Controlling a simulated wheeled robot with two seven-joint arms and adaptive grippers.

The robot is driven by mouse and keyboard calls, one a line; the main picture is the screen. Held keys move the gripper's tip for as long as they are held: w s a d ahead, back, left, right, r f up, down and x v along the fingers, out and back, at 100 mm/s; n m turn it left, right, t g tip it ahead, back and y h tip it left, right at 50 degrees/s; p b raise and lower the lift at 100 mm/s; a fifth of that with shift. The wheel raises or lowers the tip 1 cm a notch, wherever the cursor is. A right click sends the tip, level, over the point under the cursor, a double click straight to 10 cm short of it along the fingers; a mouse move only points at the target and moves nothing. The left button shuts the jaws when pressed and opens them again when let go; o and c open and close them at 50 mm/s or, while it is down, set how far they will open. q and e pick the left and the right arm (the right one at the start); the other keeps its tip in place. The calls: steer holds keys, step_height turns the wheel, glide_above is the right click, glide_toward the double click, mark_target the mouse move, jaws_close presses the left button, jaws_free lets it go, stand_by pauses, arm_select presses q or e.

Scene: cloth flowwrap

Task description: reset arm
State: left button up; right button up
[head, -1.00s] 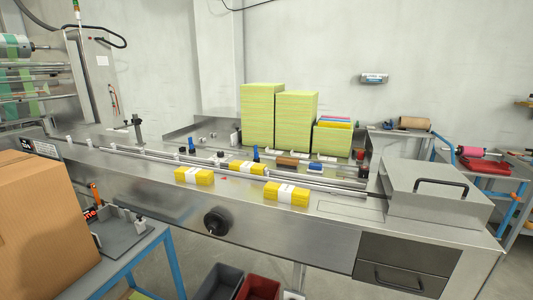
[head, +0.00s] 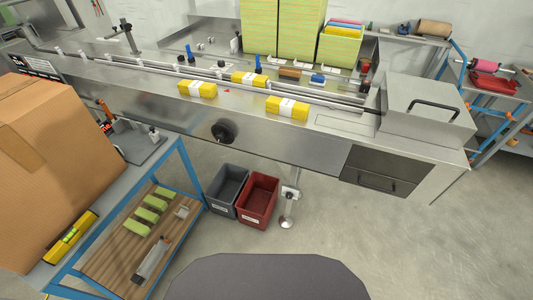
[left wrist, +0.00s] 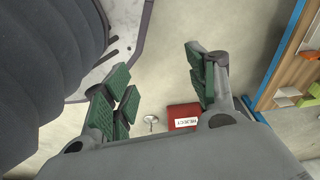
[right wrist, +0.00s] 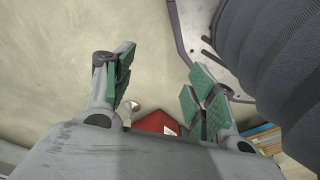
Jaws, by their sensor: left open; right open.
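My left gripper (left wrist: 160,95) shows in the left wrist view with its green-padded fingers spread wide and nothing between them. My right gripper (right wrist: 160,95) shows in the right wrist view, also spread and empty. Both hang over bare floor, and neither arm shows in the head view.
A grey bin (head: 227,185) and a red bin (head: 258,199) stand on the floor below the machine (head: 300,145). A cardboard box (head: 60,165) stands on the blue-framed table at left. Stacks of green cloths (head: 300,25) stand behind the rails. Floor at right is clear.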

arm_select(q)
steer(key=s+a+r+p, duration=0.1)
steer(key=s+a+p, duration=0.1)
steer(key=s+p, duration=0.5)
steer(key=s+a+r+p, duration=0.2)
steer(key=s+a+p, duration=0.1)
steer(key=s+p, duration=0.4)
steer(key=shift+s+r+g, duration=0.2)
steer(key=shift+s+g, duration=0.1)
steer(key=shift+s, duration=0.35)
arm_select(e)
steer(key=s+d+r, duration=0.1)
steer(key=s+d, duration=0.1)
steer(key=s, duration=0.5)
steer(key=s+d+r, duration=0.2)
steer(key=s+d, duration=0.1)
steer(key=s, duration=0.5)
steer(key=shift+s+r+g, duration=0.15)
steer(key=shift+r+g, duration=0.05)
steer(key=shift+g, duration=0.1)
arm_select(q)
steer(key=shift+a+f, duration=0.1)
steer(key=shift+a, duration=0.05)
arm_select(e)
steer(key=shift+d+f, duration=0.1)
steer(key=shift+d, duration=0.05)
